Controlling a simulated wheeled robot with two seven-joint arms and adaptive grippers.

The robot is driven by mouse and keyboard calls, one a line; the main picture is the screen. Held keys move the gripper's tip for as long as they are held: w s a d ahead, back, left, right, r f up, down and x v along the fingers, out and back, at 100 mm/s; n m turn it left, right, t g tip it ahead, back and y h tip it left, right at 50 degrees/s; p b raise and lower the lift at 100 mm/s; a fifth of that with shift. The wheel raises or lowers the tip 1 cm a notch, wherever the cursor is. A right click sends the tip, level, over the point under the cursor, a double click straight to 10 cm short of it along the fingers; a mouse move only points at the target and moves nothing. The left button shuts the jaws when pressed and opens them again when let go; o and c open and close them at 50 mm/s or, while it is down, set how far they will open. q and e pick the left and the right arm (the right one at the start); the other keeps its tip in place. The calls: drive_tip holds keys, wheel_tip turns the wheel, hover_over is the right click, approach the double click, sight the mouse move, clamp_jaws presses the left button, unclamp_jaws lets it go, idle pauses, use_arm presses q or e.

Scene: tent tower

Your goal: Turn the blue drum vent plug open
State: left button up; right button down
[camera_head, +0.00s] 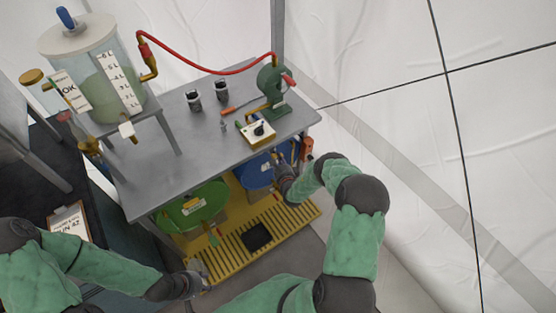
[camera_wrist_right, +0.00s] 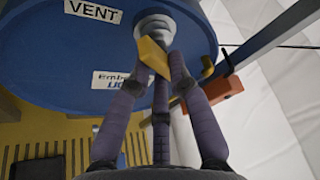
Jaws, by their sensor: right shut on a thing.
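The blue drum (camera_head: 254,174) stands under the grey table, partly hidden by the tabletop. In the right wrist view its blue top (camera_wrist_right: 60,55) fills the upper left and carries a "VENT" label (camera_wrist_right: 92,11). The vent plug (camera_wrist_right: 153,56) has a yellow grip on a pale round base. My right gripper (camera_wrist_right: 158,66) is shut on the yellow grip, with fingers on both sides of it. In the head view my right gripper (camera_head: 283,170) is at the drum's right side. My left gripper (camera_head: 199,272) is low beside the yellow pallet, away from the drum; its fingers are too small to read.
A green drum (camera_head: 195,207) stands left of the blue one on the yellow slatted pallet (camera_head: 290,220). The grey tabletop (camera_head: 180,160) hangs over both drums. An orange piece (camera_wrist_right: 215,90) on a bar is close to the right of my right fingers. A clear tank (camera_head: 95,75) stands above left.

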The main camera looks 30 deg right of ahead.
drive_tip(key=shift+n, duration=0.5)
drive_tip(key=c, duration=1.1)
unclamp_jaws()
drive_tip(key=shift+c, duration=0.2)
drive_tip(key=v, duration=1.2)
drive_tip(key=shift+f, duration=0.35)
drive_tip(key=shift+a, duration=0.15)
